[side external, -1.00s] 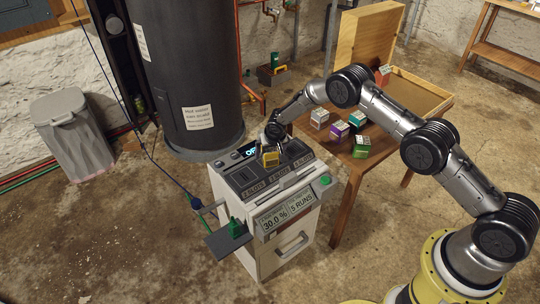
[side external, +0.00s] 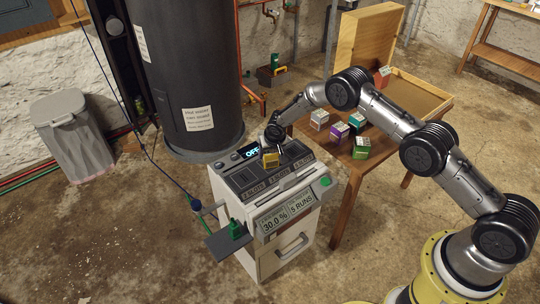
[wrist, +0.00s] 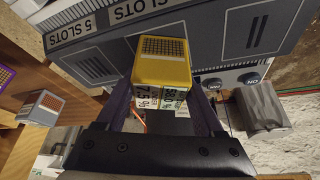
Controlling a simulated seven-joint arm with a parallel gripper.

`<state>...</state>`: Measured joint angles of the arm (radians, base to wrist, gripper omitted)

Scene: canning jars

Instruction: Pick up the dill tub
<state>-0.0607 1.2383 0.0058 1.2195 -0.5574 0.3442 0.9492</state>
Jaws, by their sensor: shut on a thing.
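A small tub with a yellow grated top (wrist: 162,65) and white printed sides is between the two fingers of my gripper (wrist: 162,92) in the wrist view. My gripper is shut on it. In the side view the yellow tub (side external: 271,159) is at the top of the machine, near its back edge; I cannot tell if it touches the surface. No readable label names the dill tub. Other tubs stand on the wooden table: a pale one (side external: 319,119), a purple one (side external: 339,131), a teal one (side external: 357,119) and a green one (side external: 361,149).
The white machine (side external: 255,255) has slotted panels on top, an OFF display (side external: 251,152) and a side shelf (side external: 228,241) with a green item. A dark water tank (side external: 185,75) stands behind it. The wooden table (side external: 352,172) is to the right, with a red-topped tub (side external: 383,76) farther back.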

